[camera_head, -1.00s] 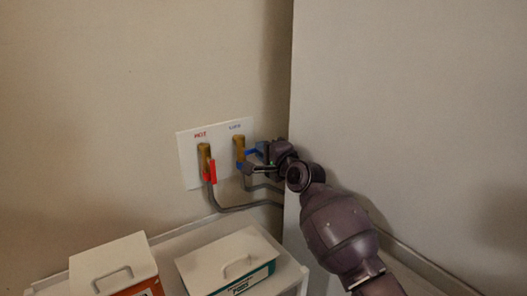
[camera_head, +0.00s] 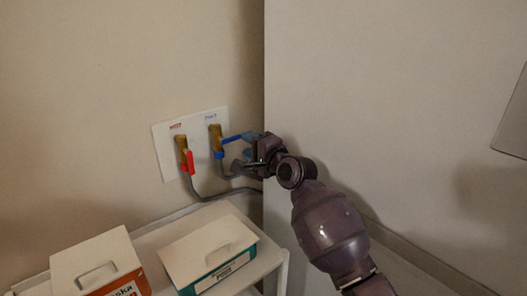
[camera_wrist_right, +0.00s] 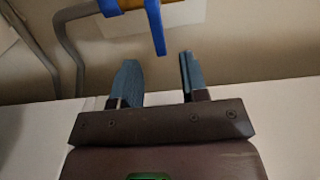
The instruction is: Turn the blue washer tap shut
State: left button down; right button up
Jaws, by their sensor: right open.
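The cold tap has a brass body (camera_head: 214,133) and a blue lever handle (camera_head: 236,138) that sticks out to the right, towards my gripper. My right gripper (camera_head: 248,153) is open beside the handle. In the right wrist view the blue handle (camera_wrist_right: 155,27) hangs ahead of the gap between my two fingers (camera_wrist_right: 158,72). Its free end points towards that gap, and nothing is held. My left gripper is not in view.
The hot tap with a red handle (camera_head: 188,162) is left of it on the same white plate (camera_head: 165,150). Grey hoses (camera_head: 225,193) run below. Two lidded boxes (camera_head: 97,264) (camera_head: 210,250) stand on a shelf below. A large pale panel (camera_head: 380,90) rises at right.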

jog(key=v, duration=0.6)
jog(key=shift+p, duration=0.35)
jog(key=s+d+f+n+g+h, duration=0.45)
jog(key=s+d+f+h, duration=0.25)
jog(key=s+d+f, duration=1.25)
jog(key=s+d+f+n+g+h, duration=0.25)
jog(key=s+d, duration=0.45)
jog(key=s, duration=0.5)
jog(key=s+d+f+n+g+h, duration=0.2)
jog(key=s+d+f+g+h, duration=0.3)
jog(key=s, duration=0.8)
jog(key=w+d+f+t+y, duration=0.1)
jog(key=w+f+t, duration=0.6)
jog(key=t, duration=0.3)
jog(key=shift+f+n, duration=0.4)
jog(key=shift+f, duration=0.45)
